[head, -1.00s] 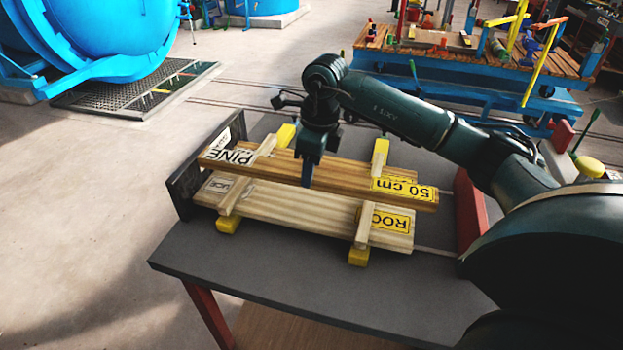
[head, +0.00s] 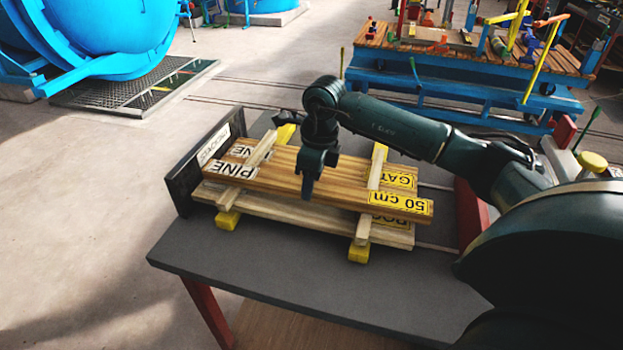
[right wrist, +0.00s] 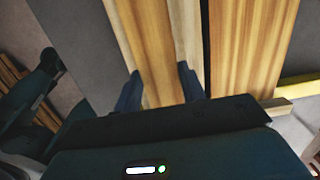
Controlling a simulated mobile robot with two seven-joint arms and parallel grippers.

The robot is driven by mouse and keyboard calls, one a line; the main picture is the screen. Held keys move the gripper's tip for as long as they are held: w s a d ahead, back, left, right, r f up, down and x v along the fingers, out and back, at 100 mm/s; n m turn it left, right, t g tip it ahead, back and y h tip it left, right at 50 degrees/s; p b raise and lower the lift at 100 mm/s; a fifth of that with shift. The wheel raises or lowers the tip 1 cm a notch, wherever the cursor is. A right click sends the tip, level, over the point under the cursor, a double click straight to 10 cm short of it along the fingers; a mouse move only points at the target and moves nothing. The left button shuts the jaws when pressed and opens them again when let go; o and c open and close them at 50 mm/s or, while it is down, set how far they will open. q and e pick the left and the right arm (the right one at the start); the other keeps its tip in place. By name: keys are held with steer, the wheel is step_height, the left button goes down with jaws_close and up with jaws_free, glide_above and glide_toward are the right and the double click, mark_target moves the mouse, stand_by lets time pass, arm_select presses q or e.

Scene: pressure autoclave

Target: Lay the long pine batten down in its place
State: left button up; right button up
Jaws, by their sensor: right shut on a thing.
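The long pine batten (head: 270,182) has a white PINE label at its left end and a yellow 50 cm label at its right end. My right gripper (head: 308,193) is shut on it near its middle. In the right wrist view the batten (right wrist: 150,45) passes between the two fingers (right wrist: 159,88). It lies lengthwise above the front lower board (head: 300,216) and two crosswise sticks, the left (head: 262,148) and the right (head: 377,165). I cannot tell whether it touches the sticks. My left gripper is out of view.
A back board (head: 402,178) with a yellow label lies behind the batten. A black end stop (head: 184,184) stands at the stack's left end. Yellow-ended bearers (head: 358,253) lie under the stack. The grey tabletop (head: 260,270) is clear in front.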

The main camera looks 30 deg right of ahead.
mark_target(318, 186)
steer(key=o, duration=1.2)
steer(key=shift+r, duration=0.1)
steer(key=shift+r, duration=0.25)
steer(key=r, duration=0.8)
steer(key=s+d+r, duration=0.1)
steer(key=r, duration=0.3)
steer(key=shift+r, duration=0.3)
